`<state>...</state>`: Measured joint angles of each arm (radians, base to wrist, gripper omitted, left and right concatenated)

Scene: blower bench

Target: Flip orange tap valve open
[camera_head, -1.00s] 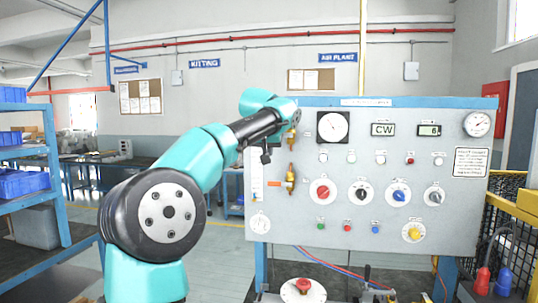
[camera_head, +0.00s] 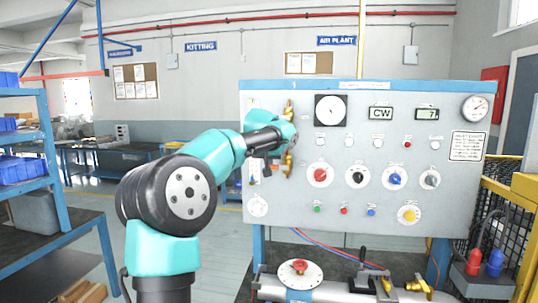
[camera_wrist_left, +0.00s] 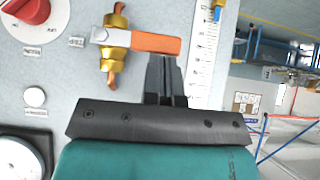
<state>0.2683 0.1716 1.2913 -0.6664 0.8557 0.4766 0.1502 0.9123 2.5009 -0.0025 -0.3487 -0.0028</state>
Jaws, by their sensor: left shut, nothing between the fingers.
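The brass tap valve (camera_wrist_left: 115,42) is mounted on the panel. In the left wrist view its orange lever (camera_wrist_left: 155,43) lies nearly level, sideways from the brass body. In the head view, the valve (camera_head: 289,166) is at the panel's left and my arm partly covers it; the lever is hard to make out there. My left gripper (camera_wrist_left: 166,62) is shut and empty. Its fingertips are close to the lever's free end, seeming to meet its edge; exact contact is unclear. In the head view the gripper (camera_head: 267,167) is small, beside the valve. My right gripper is not in view.
The panel (camera_head: 450,200) carries knobs, gauges and buttons; a red knob (camera_head: 320,174) is right of the valve. A scale tube (camera_wrist_left: 201,60) stands close to the fingers. Below are a pipe and a red-knobbed disc (camera_head: 300,268). A blue shelf (camera_head: 25,195) stands left.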

